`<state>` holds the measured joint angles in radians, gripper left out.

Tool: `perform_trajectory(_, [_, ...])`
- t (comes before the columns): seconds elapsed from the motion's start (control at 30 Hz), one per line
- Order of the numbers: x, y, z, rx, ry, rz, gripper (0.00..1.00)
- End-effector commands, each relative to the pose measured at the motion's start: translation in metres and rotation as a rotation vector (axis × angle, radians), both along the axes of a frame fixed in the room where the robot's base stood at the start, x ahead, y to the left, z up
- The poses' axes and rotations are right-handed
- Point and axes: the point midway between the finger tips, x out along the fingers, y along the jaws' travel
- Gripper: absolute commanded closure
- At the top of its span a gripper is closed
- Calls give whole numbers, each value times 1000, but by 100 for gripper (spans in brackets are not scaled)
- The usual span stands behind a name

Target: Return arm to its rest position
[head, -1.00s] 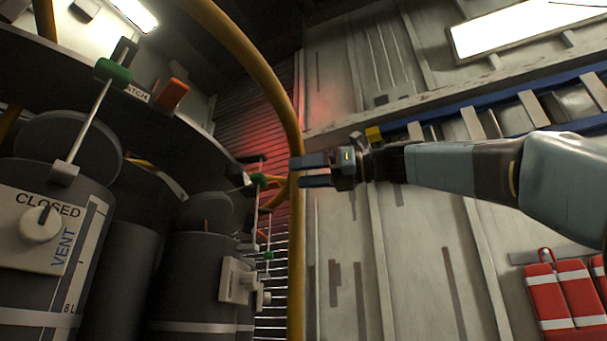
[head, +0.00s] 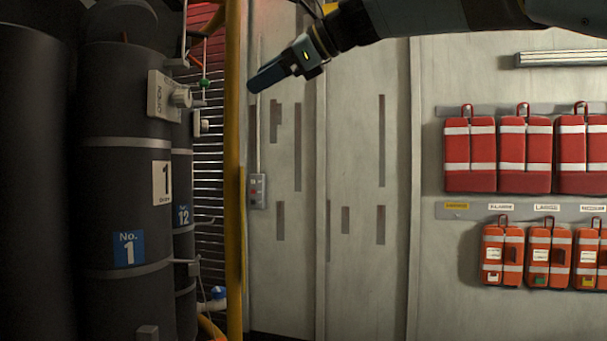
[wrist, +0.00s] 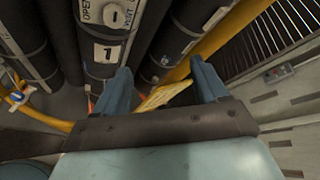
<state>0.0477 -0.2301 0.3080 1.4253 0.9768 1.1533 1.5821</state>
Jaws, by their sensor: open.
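My arm reaches in from the upper right of the head view. My gripper (head: 268,76) is at its end, tilted down to the left in front of the pale wall panels. In the head view its fingers overlap, so the gap does not show. In the wrist view the two blue fingers (wrist: 160,85) stand well apart with nothing held between them. The gripper touches nothing that I can see. Beyond the fingers are dark cylinders and a yellow rail.
A dark cylinder labelled No. 1 (head: 128,210) stands at left, with a valve box (head: 165,97). A vertical yellow pole (head: 232,180) is just left of the gripper. Red bags (head: 525,155) and orange bags (head: 546,256) hang on the right wall. A small wall box (head: 257,190) sits below the gripper.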

Motion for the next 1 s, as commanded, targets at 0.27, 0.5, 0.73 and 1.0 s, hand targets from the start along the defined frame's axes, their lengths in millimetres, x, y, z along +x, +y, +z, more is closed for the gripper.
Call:
perform_trajectory(0.27, [-15,-94,-145,-538,-326,24,28])
perform_trajectory(0.5, [-53,-182,-258,-967,-506,217,28])
perform_trajectory(0.73, [-106,-257,-360,-1303,-619,529,28])
perform_trajectory(1.0, [-147,-300,-429,-1478,-688,818,28])
